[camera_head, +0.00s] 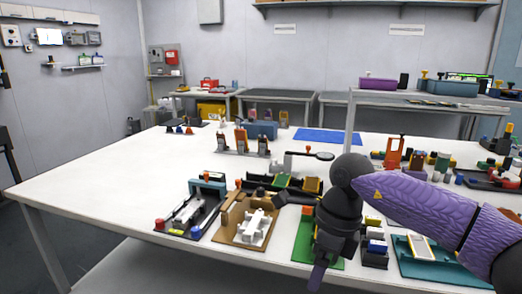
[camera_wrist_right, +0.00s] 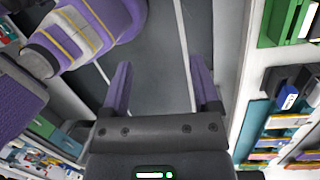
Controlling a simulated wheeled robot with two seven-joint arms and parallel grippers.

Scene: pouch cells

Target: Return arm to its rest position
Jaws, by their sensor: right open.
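My right arm comes in from the right in the head view, with purple links and dark joints. My right gripper (camera_head: 318,276) points down near the table's front edge, over or in front of the green board (camera_head: 303,240); the arm hides part of that board. In the right wrist view the two purple fingers of the gripper (camera_wrist_right: 160,82) stand wide apart. Nothing is between them but grey floor beyond the table edge. My left gripper does not show.
The white table (camera_head: 110,178) carries several fixtures. A black fixture (camera_head: 196,206) and a brown fixture (camera_head: 245,220) stand left of the gripper. A teal tray (camera_head: 445,268) lies to its right. A blue mat (camera_head: 328,136) lies at the back. The table's left part is clear.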

